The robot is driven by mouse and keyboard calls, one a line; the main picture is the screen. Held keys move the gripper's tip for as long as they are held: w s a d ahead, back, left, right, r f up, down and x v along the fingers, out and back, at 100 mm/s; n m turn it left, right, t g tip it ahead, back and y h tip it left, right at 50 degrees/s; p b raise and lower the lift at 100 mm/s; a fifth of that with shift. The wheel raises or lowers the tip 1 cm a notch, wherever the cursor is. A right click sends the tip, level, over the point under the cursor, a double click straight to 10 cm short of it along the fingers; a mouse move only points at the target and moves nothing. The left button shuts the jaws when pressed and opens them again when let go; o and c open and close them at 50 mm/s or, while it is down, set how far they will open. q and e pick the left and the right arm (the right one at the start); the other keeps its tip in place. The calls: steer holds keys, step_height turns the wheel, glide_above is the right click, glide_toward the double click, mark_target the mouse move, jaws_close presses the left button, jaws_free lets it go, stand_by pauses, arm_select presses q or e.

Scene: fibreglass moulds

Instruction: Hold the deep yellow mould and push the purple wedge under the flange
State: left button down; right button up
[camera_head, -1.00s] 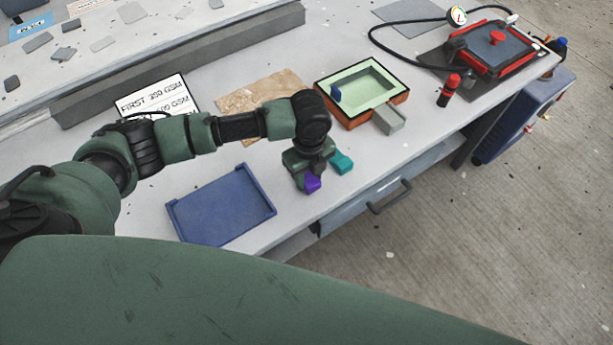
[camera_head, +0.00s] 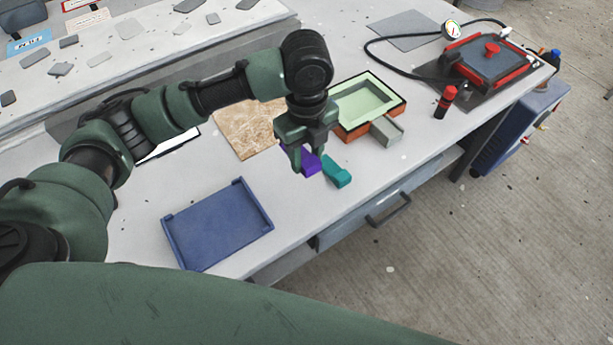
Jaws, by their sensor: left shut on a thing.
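My left gripper (camera_head: 309,158) is shut on the purple wedge (camera_head: 310,164), in front of the mould's near left corner. It appears to hold the wedge just above the bench; the gap is hard to judge. My right gripper is not in view.
A teal wedge (camera_head: 337,173) lies just right of the purple one. A grey block (camera_head: 386,131) sits against the mould's front side. A blue tray (camera_head: 218,226) lies front left.

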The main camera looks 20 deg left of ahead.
mark_target(306, 158)
arm_select(q)
step_height(306, 158, up, 6)
steer(key=shift+r, duration=0.15)
stand_by(0.3)
